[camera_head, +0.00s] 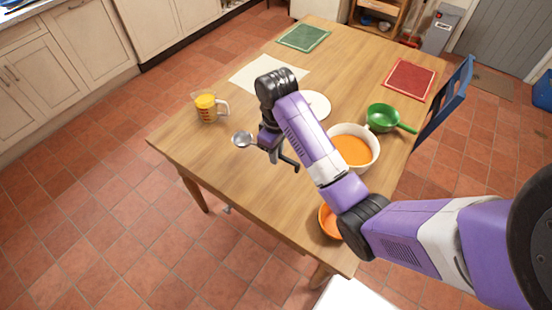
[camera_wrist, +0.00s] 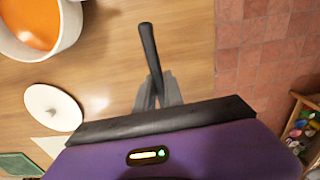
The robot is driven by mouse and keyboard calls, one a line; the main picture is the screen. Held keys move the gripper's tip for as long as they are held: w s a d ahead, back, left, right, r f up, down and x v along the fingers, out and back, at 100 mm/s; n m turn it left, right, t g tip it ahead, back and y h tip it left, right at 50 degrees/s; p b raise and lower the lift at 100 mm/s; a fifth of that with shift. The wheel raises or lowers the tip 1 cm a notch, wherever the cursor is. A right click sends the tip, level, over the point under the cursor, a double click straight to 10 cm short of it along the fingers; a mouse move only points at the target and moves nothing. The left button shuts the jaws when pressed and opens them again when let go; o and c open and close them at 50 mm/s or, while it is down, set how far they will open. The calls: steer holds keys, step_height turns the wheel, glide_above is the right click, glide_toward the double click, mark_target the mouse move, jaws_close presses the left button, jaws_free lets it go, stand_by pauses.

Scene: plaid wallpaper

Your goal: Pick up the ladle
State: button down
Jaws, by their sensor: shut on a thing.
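The ladle shows its metal bowl (camera_head: 242,139) at the left of my gripper (camera_head: 274,153) in the head view. Its black handle (camera_wrist: 149,50) sticks out past the fingers in the wrist view. My gripper is shut on this handle, and the fingers (camera_wrist: 157,93) show on both sides of it. The gripper and ladle are over the front left part of the wooden table (camera_head: 215,150). The ladle's bowl is hidden in the wrist view. I cannot tell how far the ladle is above the tabletop.
A white pot (camera_head: 372,146) of orange soup stands right of my gripper, by a green strainer (camera_head: 383,117). A white lid (camera_head: 318,104) lies behind my arm. A measuring cup (camera_head: 207,107) stands near the left edge, and an orange bowl (camera_head: 327,222) near the front edge.

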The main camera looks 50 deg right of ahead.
steer(key=r+p, duration=0.1)
steer(key=r, duration=0.1)
steer(key=r+p, duration=0.1)
steer(key=shift+w+d+r, duration=0.15)
steer(key=shift+w+r, duration=0.05)
steer(key=shift+r, duration=0.15)
steer(key=shift+s+r+p, duration=0.2)
steer(key=shift+r+p, duration=0.25)
steer(key=shift+r, duration=0.05)
steer(key=shift+w+r+b, duration=0.3)
steer(key=shift+w+r, duration=0.05)
steer(key=shift+r, duration=0.75)
steer(key=shift+s+r, duration=0.15)
steer(key=shift+s, duration=0.15)
steer(key=shift+r, duration=0.1)
